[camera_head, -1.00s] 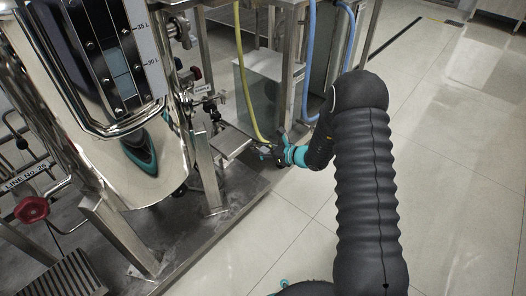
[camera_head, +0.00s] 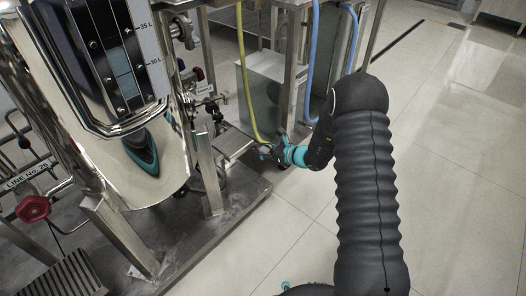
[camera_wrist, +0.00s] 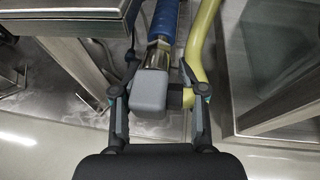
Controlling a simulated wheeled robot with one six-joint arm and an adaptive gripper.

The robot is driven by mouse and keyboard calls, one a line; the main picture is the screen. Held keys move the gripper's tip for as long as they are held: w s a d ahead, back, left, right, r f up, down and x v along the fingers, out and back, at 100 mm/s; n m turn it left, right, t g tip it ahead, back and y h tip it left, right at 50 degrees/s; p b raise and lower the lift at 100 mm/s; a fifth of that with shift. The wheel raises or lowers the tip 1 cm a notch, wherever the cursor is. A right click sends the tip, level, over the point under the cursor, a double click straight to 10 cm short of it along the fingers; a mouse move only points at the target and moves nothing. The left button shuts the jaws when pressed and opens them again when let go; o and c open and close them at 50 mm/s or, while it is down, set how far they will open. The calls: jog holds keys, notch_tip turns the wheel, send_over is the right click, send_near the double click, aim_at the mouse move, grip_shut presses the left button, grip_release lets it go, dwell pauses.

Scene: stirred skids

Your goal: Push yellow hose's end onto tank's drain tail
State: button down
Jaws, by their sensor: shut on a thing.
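The yellow hose (camera_head: 244,75) hangs down in the head view to my gripper (camera_head: 272,152), which is low beside the skid frame. In the wrist view my gripper (camera_wrist: 157,100) is shut around a grey block-like fitting (camera_wrist: 152,92), with the yellow hose (camera_wrist: 198,55) curving down to it by the right finger. A metal collar and blue sleeve extend beyond the block; I cannot tell how they join the hose. The shiny tank (camera_head: 160,170) stands at left, with valve fittings (camera_head: 205,92) on its right side. The drain tail cannot be made out clearly, and the gripper is apart from the tank.
Steel legs (camera_head: 208,175) and a low steel platform (camera_head: 235,200) lie between the tank and my arm. A small metal shelf (camera_head: 231,143) is left of my gripper. A blue hose (camera_head: 313,65) hangs behind. The tiled floor (camera_head: 460,190) at right is clear.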

jog(key=shift+c, duration=1.2)
grip_release()
jog(key=s+d, duration=0.5)
jog(key=d, duration=0.1)
jog(key=shift+d+b, duration=0.15)
jog(key=shift+b, duration=0.25)
dwell(0.4)
dwell(0.4)
